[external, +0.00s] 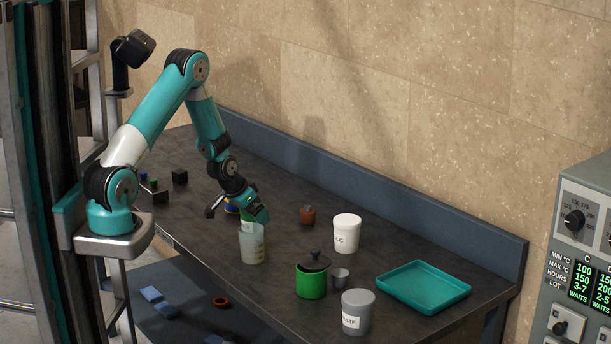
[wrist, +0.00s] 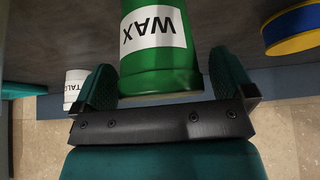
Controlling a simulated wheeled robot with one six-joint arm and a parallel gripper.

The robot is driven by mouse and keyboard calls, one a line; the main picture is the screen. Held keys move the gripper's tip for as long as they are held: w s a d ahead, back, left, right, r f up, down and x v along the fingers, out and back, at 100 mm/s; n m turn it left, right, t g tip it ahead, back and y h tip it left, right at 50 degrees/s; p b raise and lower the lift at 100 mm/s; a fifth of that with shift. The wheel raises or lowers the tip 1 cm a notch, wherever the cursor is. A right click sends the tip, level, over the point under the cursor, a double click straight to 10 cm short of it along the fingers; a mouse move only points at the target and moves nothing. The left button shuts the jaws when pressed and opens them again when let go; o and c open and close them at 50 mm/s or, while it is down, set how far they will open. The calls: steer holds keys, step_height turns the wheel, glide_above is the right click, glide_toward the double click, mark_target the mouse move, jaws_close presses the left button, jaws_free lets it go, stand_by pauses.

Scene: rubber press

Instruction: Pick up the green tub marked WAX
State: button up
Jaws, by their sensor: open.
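The green tub marked WAX (wrist: 160,72) fills the middle of the wrist view, its white label appearing upside down. My gripper (wrist: 165,85) is open, with one finger on each side of the tub; small gaps show between the fingers and its wall. In the external view my gripper (external: 257,211) is low over the bench, and only a sliver of the green tub (external: 246,217) shows, mostly hidden by the gripper and a translucent beaker (external: 252,246).
A green pot with a black knob (external: 312,284), a white tub (external: 346,234), a grey tub (external: 357,314), a small grey cup (external: 340,276) and a teal tray (external: 440,293) stand to the right. A blue-and-yellow round item (wrist: 292,30) is close by.

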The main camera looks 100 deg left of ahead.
steer(key=shift+w+a+f, duration=0.2)
steer(key=shift+f, duration=0.2)
steer(key=shift+r, duration=0.1)
steer(key=c, duration=1.2)
